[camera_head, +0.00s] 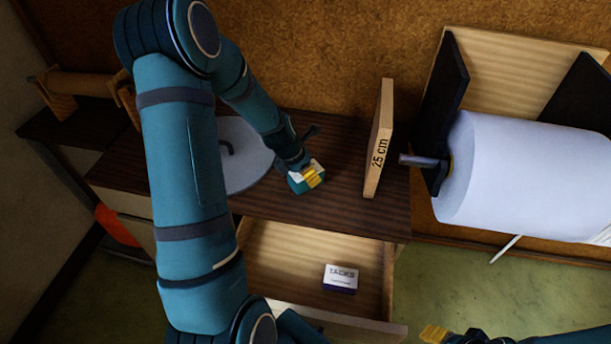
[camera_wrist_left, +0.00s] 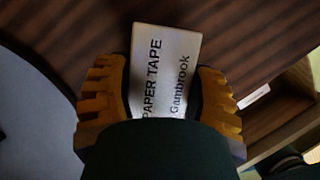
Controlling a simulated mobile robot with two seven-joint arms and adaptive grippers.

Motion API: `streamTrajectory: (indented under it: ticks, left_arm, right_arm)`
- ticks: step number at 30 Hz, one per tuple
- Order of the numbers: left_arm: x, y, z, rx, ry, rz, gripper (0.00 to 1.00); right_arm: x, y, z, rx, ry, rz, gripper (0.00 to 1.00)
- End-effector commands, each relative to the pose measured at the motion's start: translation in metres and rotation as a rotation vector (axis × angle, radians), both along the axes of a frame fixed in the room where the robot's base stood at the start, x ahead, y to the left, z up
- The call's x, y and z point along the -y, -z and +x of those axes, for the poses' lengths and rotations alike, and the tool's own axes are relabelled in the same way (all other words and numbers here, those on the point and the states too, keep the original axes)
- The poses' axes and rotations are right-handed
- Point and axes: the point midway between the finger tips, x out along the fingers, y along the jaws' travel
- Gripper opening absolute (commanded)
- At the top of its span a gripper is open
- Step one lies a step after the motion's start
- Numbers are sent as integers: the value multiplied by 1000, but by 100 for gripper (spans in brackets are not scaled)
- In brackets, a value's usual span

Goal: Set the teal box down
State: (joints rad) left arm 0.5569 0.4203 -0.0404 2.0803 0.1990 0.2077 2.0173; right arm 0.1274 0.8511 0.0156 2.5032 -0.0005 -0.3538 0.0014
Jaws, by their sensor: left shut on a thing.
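The teal box (camera_head: 305,183) has a pale top and is at the dark wooden cabinet top (camera_head: 340,205). My left gripper (camera_head: 311,176) is shut on it, with yellow fingertips on its sides. In the left wrist view the box's pale face (camera_wrist_left: 165,75) reads "PAPER TAPE Gambrook" and sits between the yellow fingers (camera_wrist_left: 165,100). I cannot tell whether the box touches the surface. Part of it is hidden by the gripper. My right gripper (camera_head: 434,333) shows only in part at the bottom edge, and its opening is unclear.
An upright board marked "25 cm" (camera_head: 379,140) stands right of the box. A grey disc (camera_head: 243,165) lies left of it. Below, an open drawer (camera_head: 290,265) holds a tacks box (camera_head: 341,278). A large white roll (camera_head: 530,175) is at right. Cabinet top between box and board is clear.

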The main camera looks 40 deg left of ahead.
Motion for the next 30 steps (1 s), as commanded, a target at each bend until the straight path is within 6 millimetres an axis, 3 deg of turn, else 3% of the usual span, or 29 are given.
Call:
streamTrajectory:
  ticks: [2,13,14,15,16,25,30]
  left_arm:
    - [0,10,0,1,0,0,16]
    - [0,12,1,1,1,0,16]
    - [0,12,0,1,1,0,70]
    - [0,11,0,1,1,0,84]
    - [0,11,0,1,1,0,89]
    - [0,10,0,1,1,0,89]
    - [-1,-4,-3,3,1,2,89]
  right_arm:
    - [0,5,1,2,1,0,51]
    - [0,6,1,3,1,0,51]
    - [0,5,1,3,1,0,51]
    - [0,5,1,3,1,0,51]
    - [0,5,1,3,1,0,51]
    - [0,4,1,3,1,0,51]
    - [0,-1,0,1,0,0,51]
